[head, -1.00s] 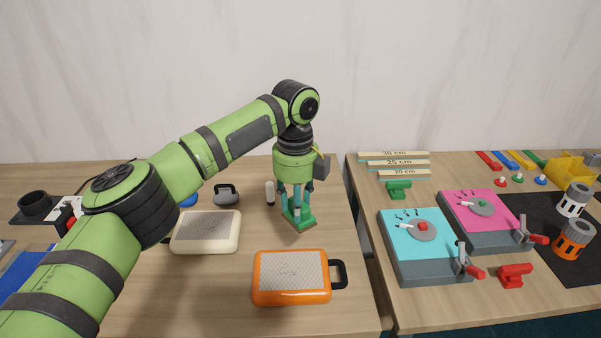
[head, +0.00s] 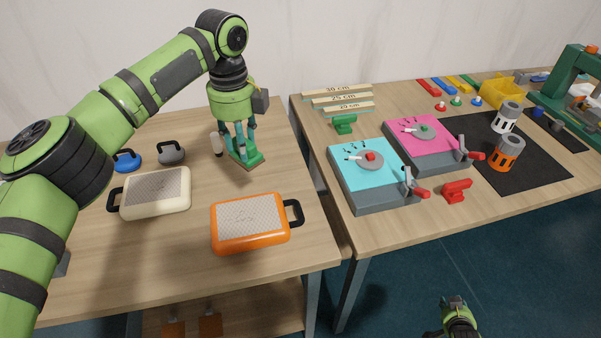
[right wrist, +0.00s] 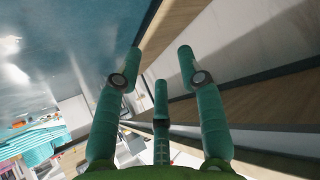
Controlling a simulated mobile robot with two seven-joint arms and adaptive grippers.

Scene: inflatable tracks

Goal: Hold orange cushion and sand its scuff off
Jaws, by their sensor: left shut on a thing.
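The orange cushion (head: 250,238) lies on the left table, with a grey patterned top and a black handle on its right. A scuff on its top is too faint to make out surely. My left gripper (head: 240,152) is shut on a green sanding block (head: 246,160) with a brown underside, behind the orange cushion and apart from it. Whether the block touches the table I cannot tell. My right gripper (head: 454,304) is low over the floor, in front of the right table. In the right wrist view the right gripper (right wrist: 160,62) has its fingers spread and empty.
A cream cushion (head: 155,207) lies left of the orange one. Blue (head: 127,161) and grey (head: 172,154) handled items and a small white cylinder (head: 216,144) stand behind. A gap separates the right table (head: 300,130), which holds cyan (head: 372,165) and pink (head: 428,143) units.

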